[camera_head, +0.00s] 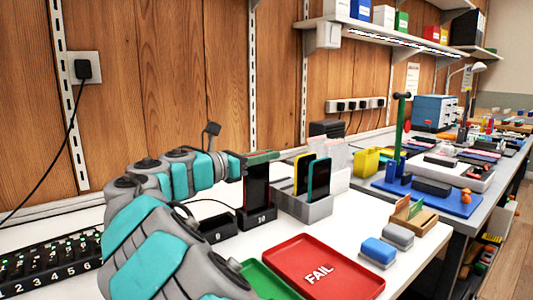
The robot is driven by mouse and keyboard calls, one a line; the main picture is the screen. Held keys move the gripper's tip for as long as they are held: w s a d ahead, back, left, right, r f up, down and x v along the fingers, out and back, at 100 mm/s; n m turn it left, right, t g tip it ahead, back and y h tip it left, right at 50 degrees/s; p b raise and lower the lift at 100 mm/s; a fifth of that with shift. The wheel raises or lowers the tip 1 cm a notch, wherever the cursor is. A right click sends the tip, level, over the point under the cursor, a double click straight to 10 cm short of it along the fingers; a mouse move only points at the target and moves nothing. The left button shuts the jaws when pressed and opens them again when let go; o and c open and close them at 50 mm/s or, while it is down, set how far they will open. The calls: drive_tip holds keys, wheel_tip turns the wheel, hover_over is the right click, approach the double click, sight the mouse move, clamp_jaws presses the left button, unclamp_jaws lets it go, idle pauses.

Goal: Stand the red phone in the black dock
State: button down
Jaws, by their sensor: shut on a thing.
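The red phone (257,185) shows a dark screen with a thin red edge. It is upright, with its lower end at the black dock marked 10 (262,220); I cannot tell whether it rests in the slot or is just above it. My gripper (261,158) reaches in from the left and is shut on the phone's top end. Another black dock, marked 9 (218,236), stands to the left, partly hidden by my arm, and looks empty.
A grey rack (306,208) with yellow-edged and teal phones stands close on the right. A red FAIL tray (335,286) and a green tray (268,281) lie in front. A black numbered strip (45,265) is at left. Blue and grey blocks lie right of the FAIL tray.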

drive_tip(key=shift+f, duration=0.2)
idle(0.4)
drive_tip(key=shift+f, duration=0.45)
drive_tip(key=c, duration=0.8)
unclamp_jaws()
drive_tip(key=shift+r+p, duration=0.1)
drive_tip(key=shift+p, duration=0.3)
wheel_tip(320, 180, up, 3)
drive_tip(key=p, duration=0.3)
drive_tip(key=shift+f, duration=0.2)
drive_tip(key=shift+r+p, duration=0.65)
drive_tip(key=shift+r, duration=1.45)
